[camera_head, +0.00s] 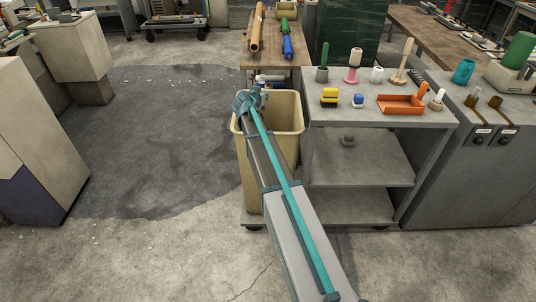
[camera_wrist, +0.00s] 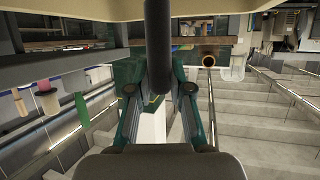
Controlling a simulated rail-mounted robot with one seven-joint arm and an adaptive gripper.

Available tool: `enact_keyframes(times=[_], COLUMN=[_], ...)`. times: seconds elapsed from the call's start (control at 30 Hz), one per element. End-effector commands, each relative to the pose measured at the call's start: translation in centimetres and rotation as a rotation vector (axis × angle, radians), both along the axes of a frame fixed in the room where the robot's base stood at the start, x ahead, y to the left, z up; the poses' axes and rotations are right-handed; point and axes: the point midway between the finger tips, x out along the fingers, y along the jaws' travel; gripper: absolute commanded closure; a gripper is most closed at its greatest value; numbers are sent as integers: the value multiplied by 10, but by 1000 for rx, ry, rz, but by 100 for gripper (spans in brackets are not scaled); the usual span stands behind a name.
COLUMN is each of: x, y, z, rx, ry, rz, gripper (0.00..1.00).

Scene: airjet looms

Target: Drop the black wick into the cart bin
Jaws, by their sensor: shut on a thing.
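The beige cart bin (camera_head: 287,148) stands at the left end of the grey cart. My gripper (camera_head: 257,98) is at the bin's opening in the head view, near its far left rim; its fingers are too small there to make out. In the wrist view, a dark, rounded rod, the black wick (camera_wrist: 158,45), runs down from the top edge to between the fingers of my gripper (camera_wrist: 159,88), which is shut on it. A beige edge, seemingly the bin (camera_wrist: 80,10), crosses the top of the wrist view. I cannot make out the wick in the head view.
The grey cart (camera_head: 345,115) carries bobbins, a yellow block and an orange tray (camera_head: 400,104) right of the bin. A wooden table (camera_head: 262,58) with coloured rolls stands behind the bin. A pale cabinet (camera_head: 35,135) is at the left. The floor between is clear.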

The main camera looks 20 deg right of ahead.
Motion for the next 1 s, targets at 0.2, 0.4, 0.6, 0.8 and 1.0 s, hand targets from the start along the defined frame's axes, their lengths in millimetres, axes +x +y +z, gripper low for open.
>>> enact_keyframes(times=[0.2, 0.4, 0.6, 0.8, 1.0], x=[1, -8, -9, -9, -9], y=[-31, -36, -36, -36, -36], z=[18, 16, 5, -14, -34], rx=[1, 2, 2, 1, 2], ry=[-3, -1, 1, 2, 1], rz=[-241, -321, -326, -324, -323], gripper=[98, 98, 98, 98, 98])
